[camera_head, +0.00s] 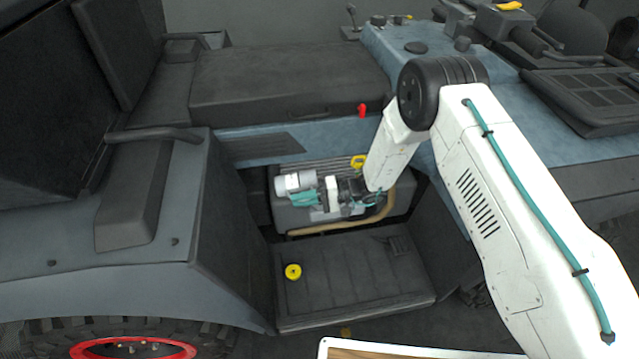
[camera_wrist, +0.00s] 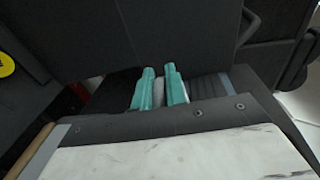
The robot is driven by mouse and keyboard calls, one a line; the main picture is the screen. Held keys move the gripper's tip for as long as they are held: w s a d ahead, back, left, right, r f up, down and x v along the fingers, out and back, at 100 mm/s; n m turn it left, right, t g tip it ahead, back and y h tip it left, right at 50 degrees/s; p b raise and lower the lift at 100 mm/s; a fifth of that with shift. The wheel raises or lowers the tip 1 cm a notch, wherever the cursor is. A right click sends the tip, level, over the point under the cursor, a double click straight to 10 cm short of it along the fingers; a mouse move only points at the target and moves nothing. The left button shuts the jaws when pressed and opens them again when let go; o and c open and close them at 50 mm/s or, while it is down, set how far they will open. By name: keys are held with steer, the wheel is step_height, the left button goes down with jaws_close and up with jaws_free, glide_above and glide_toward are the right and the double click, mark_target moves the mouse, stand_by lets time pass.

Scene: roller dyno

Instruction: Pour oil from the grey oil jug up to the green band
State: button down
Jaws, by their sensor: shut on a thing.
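My gripper (camera_head: 303,199) is at the engine bay opening of the vehicle, with its teal fingers around a small light grey body, which I take to be the grey oil jug (camera_head: 295,182). The jug looks tipped over toward the left in the head view; its mouth cannot be made out. In the wrist view, the two teal fingertips (camera_wrist: 160,88) are close together with a pale grey surface (camera_wrist: 158,93) between them. No oil stream and no green band can be made out. A yellow ring handle (camera_head: 358,161) shows just right of the gripper.
A yellow round cap (camera_head: 293,271) lies on the dark step (camera_head: 360,290) below the opening. A tan hose (camera_head: 340,227) runs under the gripper. A red lever (camera_head: 362,110) is above. Dark panels close in on both sides. A pale-rimmed tray (camera_head: 400,350) stands at the bottom edge.

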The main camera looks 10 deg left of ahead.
steer(key=shift+d+r, duration=0.1)
steer(key=shift+r, duration=0.05)
stand_by(0.5)
steer(key=shift+a+h, duration=0.3)
steer(key=shift+h, duration=0.2)
steer(key=shift+a+r+t+h, duration=0.15)
steer(key=shift+r+t+h, duration=0.15)
steer(key=shift+h, duration=0.4)
steer(key=shift+s+f+h, duration=0.1)
steer(key=shift+f+h, duration=0.5)
steer(key=shift+h, duration=0.2)
steer(key=shift+f+t+h, duration=0.3)
steer(key=shift+f+h, duration=0.05)
steer(key=shift+h, duration=0.15)
steer(key=shift+f, duration=0.15)
steer(key=shift+h, duration=0.3)
steer(key=shift+h, duration=0.3)
